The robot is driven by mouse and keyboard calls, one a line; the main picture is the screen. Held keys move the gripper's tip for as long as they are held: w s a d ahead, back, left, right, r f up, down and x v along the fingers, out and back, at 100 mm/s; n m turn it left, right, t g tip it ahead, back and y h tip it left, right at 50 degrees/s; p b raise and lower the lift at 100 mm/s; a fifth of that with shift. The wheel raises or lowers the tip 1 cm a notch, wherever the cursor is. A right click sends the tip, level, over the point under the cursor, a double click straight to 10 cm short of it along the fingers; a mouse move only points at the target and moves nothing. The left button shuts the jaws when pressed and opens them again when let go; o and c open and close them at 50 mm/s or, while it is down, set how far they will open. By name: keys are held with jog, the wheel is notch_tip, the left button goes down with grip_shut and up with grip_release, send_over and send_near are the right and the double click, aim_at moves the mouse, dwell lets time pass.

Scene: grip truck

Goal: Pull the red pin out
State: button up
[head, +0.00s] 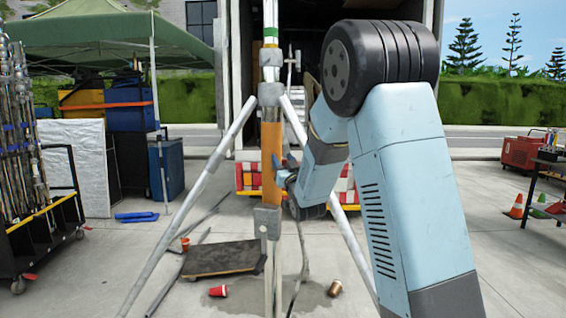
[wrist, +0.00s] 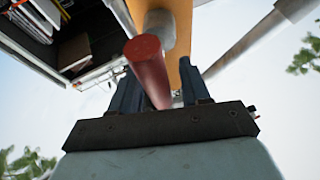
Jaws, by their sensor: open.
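The red pin (wrist: 147,62) shows in the wrist view as a thick red cylinder, its round end up and its body slanting down between my fingers. A grey round fitting (wrist: 160,24) sits beside it on the orange section of the stand's post (wrist: 178,50). My gripper (wrist: 158,82) is open, with one dark finger on each side of the pin; I cannot tell whether either touches it. In the head view my gripper (head: 282,174) is at the right side of the orange post section (head: 271,140). I cannot make out the pin there.
The stand's pale legs (head: 190,215) spread wide around the post. A pole rack (head: 40,200) stands left, a dark table (head: 548,172) right. The open truck (head: 335,12) is behind.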

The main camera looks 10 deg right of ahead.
jog(key=shift+w, duration=0.1)
jog(key=shift+c, duration=0.3)
grip_shut()
dwell(0.4)
